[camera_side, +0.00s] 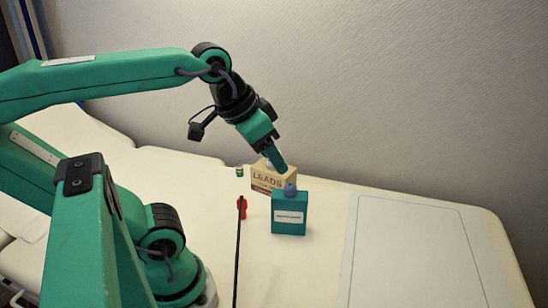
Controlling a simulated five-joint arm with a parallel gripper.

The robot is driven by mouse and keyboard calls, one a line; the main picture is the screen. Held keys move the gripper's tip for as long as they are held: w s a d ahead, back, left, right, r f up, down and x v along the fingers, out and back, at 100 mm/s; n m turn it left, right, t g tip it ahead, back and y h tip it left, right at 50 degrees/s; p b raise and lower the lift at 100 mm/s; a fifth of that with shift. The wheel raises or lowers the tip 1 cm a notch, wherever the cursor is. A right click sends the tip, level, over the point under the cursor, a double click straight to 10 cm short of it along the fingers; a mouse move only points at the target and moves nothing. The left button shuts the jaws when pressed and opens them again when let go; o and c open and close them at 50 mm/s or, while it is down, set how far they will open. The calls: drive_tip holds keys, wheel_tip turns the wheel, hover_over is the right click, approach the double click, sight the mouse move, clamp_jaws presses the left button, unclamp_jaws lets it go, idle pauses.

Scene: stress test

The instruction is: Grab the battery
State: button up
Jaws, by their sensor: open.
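A small green cylinder with a pale band (239,171), which looks like the battery, stands on the pale surface left of the box marked LEADS. It is too small to make out details. My gripper (279,165) is open and points down to the right, over or in front of the top of the LEADS box. It is to the right of the small cylinder and apart from it. I see nothing held between the fingers, though their gap is hard to see from this side.
The tan LEADS box (268,180) stands behind a teal container (289,225) with a blue cap and white label. A red object (242,207) lies by a long thin dark rod (238,255). A flat pale panel (415,255) lies at right, clear. A grey wall stands behind.

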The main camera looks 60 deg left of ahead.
drive_tip(key=w+a+r+n+g+y, duration=0.1)
drive_tip(key=w+a+r+n+g, duration=0.1)
drive_tip(key=w+a+r, duration=0.4)
drive_tip(key=n+g+h, duration=0.1)
drive_tip(key=n+g, duration=0.3)
drive_tip(key=n, duration=0.2)
hover_over(239, 164)
wheel_tip(239, 164, down, 7)
wheel_tip(239, 164, down, 22)
drive_tip(key=shift+d+f, duration=0.15)
drive_tip(key=shift+f, duration=0.1)
drive_tip(key=shift+f, duration=2.6)
